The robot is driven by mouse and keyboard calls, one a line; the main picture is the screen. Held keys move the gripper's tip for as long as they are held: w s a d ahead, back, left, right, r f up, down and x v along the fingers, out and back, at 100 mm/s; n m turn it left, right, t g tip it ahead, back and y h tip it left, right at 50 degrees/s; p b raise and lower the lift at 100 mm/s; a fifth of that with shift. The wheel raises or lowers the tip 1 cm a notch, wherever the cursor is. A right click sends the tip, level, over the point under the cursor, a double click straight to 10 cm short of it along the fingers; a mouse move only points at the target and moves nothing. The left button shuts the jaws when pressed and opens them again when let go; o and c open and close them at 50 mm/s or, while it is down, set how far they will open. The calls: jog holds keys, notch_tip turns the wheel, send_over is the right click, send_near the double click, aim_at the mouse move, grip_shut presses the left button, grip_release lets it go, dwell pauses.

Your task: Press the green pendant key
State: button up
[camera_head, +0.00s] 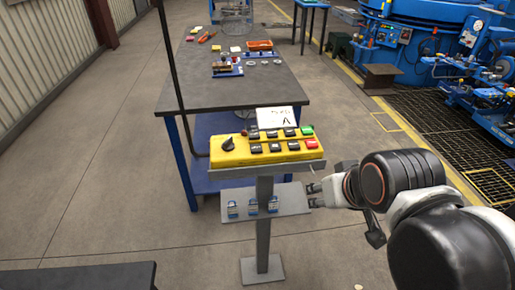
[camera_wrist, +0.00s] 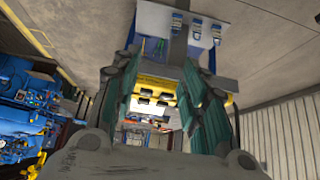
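The yellow pendant (camera_head: 232,157) lies on a grey stand, with two rows of black keys and a black knob at its left end. The green key (camera_head: 307,130) is at the right end of the back row, just behind a red key (camera_head: 311,144). My gripper (camera_head: 313,194) is below and to the right of the pendant, beside the stand's lower shelf. In the wrist view my gripper (camera_wrist: 163,68) is open, with nothing held between its fingers. The yellow pendant (camera_wrist: 153,83) shows beyond them, partly hidden. I cannot make out the green key there.
The lower shelf (camera_head: 292,200) holds several small blue padlock-like items, close to my gripper. A white card (camera_head: 276,118) stands behind the keys. A dark-topped workbench (camera_head: 200,95) is behind the pendant, and blue machinery (camera_head: 415,45) stands at the right. Floor at left is clear.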

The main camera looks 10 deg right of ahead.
jog(key=shift+c, duration=0.6)
grip_shut()
dwell(0.7)
